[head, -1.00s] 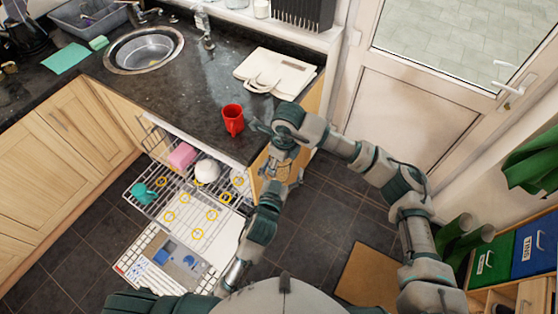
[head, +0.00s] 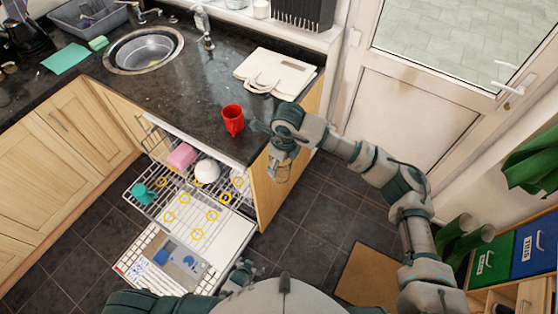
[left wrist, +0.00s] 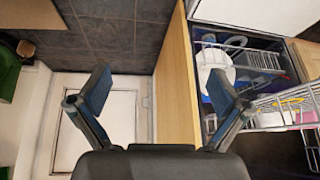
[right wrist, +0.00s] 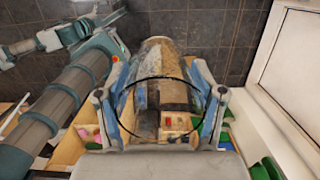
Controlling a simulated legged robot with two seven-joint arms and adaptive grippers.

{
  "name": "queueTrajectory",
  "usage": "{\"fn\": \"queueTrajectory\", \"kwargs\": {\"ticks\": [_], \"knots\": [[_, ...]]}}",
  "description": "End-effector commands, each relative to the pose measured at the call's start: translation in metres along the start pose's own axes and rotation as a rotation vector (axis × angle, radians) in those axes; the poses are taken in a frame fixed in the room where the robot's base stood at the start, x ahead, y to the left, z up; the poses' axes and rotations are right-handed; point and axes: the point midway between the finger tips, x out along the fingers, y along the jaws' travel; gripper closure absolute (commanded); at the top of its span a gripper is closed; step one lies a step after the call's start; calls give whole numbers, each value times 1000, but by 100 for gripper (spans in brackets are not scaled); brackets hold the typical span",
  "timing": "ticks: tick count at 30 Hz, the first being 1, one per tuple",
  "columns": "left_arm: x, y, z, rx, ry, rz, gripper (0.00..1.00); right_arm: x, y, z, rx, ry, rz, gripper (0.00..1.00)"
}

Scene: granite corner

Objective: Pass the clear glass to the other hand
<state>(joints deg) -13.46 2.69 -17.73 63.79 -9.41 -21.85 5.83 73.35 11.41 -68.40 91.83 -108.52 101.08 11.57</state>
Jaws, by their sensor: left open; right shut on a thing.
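The clear glass (right wrist: 165,98) is held between the fingers of my right gripper (right wrist: 160,110). It is see-through, with a dark round rim facing the right wrist camera. In the head view my right gripper (head: 280,152) is in front of the counter's end panel, with the glass (head: 283,171) faintly visible below it. My left gripper (head: 240,276) is low, close to my body near the dishwasher's lower rack, apart from the glass. In the left wrist view my left gripper (left wrist: 158,95) has its fingers wide apart with nothing between them.
The open dishwasher rack (head: 178,212) holds a pink thing (head: 183,156), a white bowl (head: 206,171) and a teal cup (head: 143,192).

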Motion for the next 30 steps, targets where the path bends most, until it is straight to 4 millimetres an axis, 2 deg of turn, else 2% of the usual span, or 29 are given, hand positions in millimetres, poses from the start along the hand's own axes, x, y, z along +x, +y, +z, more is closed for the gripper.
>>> {"fn": "queueTrajectory", "kwargs": {"ticks": [1,6,9,13,15,19,30], "knots": [[3,-2,33,-8,-50,2,0,0,0,0,0,-1,0,81],[1,-9,134,-47,-196,6,0,0,0,0,0,-1,0,81],[-6,-11,186,-71,-271,5,0,0,0,0,0,-1,0,81],[-19,-12,238,-96,-346,3,0,0,0,0,0,-1,0,81],[-24,-13,257,-106,-373,2,0,0,0,0,0,-1,0,81],[-31,-13,277,-117,-403,0,0,0,-1,1,0,-1,0,81],[-33,-13,281,-119,-409,0,0,0,-1,0,-2,0,1,81]]}}
